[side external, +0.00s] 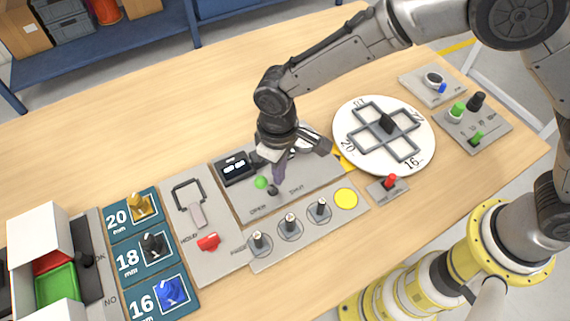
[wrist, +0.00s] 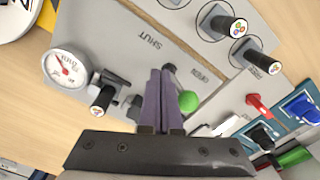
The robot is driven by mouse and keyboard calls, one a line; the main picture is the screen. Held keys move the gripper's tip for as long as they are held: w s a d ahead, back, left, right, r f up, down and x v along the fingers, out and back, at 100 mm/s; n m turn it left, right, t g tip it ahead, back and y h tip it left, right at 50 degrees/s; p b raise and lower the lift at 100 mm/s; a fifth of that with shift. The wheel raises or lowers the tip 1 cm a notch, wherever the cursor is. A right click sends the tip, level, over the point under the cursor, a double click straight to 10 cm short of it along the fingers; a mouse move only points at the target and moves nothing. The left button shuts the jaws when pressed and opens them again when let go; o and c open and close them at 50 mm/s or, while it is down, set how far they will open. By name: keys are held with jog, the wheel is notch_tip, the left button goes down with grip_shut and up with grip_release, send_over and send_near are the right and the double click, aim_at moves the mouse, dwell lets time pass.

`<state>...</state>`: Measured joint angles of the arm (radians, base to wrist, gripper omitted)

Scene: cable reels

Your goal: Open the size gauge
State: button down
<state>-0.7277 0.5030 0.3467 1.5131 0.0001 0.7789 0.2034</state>
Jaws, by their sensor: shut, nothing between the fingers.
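The size gauge is a grey panel (side external: 240,207) marked OPEN and SHUT, with a lever topped by a green ball knob (side external: 261,183). The knob lies toward the OPEN end of the panel. In the wrist view the green knob (wrist: 188,102) shows just right of my fingers. The gauge's white dial (wrist: 64,67) shows at the left there. My gripper (side external: 278,178) is shut and empty, pointing down beside the knob. In the wrist view its purple fingers (wrist: 161,72) are together and hide part of the lever; I cannot tell whether they touch it.
A white round disc (side external: 352,150) with a grey cross frame stands right of the gauge. Several black-knobbed posts (side external: 290,223) line the front strip. A red lever (side external: 208,242) is to the left, beside the coloured size cards (side external: 120,235). The table behind is clear.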

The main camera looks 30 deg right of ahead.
jog(key=shift+d, duration=0.1)
jog(key=shift+d, duration=0.45)
jog(key=shift+r, duration=0.15)
notch_tip(320, 180, up, 7)
dwell(2.1)
